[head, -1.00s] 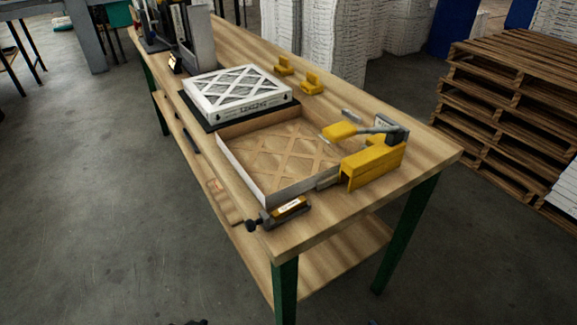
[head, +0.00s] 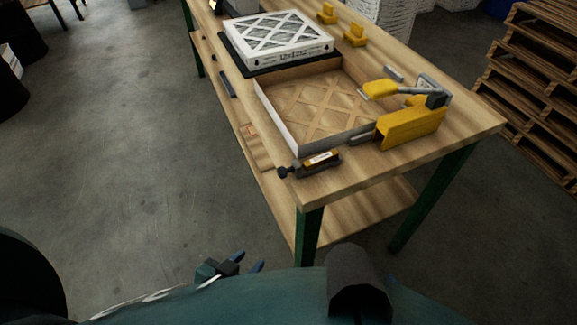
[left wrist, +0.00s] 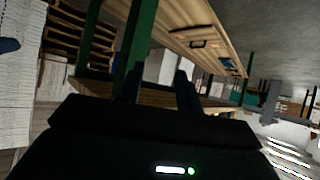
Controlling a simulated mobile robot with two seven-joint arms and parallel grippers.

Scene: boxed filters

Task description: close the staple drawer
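The yellow stapler (head: 412,124) sits at the near right corner of the wooden workbench, its grey-and-yellow lever on top. A short grey piece (head: 362,138) sticks out of its left end, beside the open box; it looks like the staple drawer, pulled out, but it is small and I cannot be sure. My left gripper (head: 247,263) is low in the head view, in front of the bench and well apart from the stapler. Its fingers are apart and empty; they also show in the left wrist view (left wrist: 158,88). My right gripper is not in view.
The open cardboard box (head: 283,122) fills the bench left of the stapler. A white-framed filter (head: 280,40) lies behind it. A dark clamp-like tool with an orange label (head: 318,160) lies at the near edge. Pallets (head: 530,80) stand right.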

